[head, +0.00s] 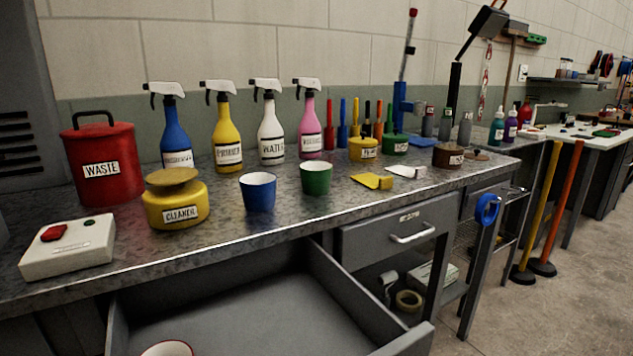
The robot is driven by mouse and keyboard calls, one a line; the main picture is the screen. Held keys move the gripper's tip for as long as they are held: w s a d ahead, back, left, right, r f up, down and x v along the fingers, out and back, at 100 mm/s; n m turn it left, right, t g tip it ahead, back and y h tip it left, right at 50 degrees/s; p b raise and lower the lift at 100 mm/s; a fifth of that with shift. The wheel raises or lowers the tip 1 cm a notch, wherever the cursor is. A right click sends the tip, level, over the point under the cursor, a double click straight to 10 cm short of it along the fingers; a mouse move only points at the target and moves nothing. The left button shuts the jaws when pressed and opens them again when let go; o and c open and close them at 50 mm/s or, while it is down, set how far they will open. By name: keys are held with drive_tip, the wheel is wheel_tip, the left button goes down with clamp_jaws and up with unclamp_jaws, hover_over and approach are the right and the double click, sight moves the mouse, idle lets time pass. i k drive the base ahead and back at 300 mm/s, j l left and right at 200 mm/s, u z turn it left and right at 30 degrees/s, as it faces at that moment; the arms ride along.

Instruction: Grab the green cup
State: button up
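The green cup (316,179) stands upright on the grey metal workbench (335,216), near its front edge. Its open white-lined top faces up. A blue cup (258,193) stands just to its left, a small gap apart. My gripper is not in the head view, so its state and place do not show.
An open drawer (335,286) juts out below the bench, with a red-rimmed cup (168,349) partly visible in it. Spray bottles (270,135) stand behind the cups. A yellow cleaner can (176,203) stands left, and yellow (372,181) and white scrapers lie right.

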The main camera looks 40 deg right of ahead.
sight(315, 176)
drive_tip(key=z, duration=0.3)
drive_tip(key=i+l+z, duration=0.1)
drive_tip(key=i+z, duration=0.2)
drive_tip(key=z, duration=0.15)
drive_tip(key=i+z, duration=0.25)
drive_tip(key=z, duration=0.15)
drive_tip(key=i, duration=0.15)
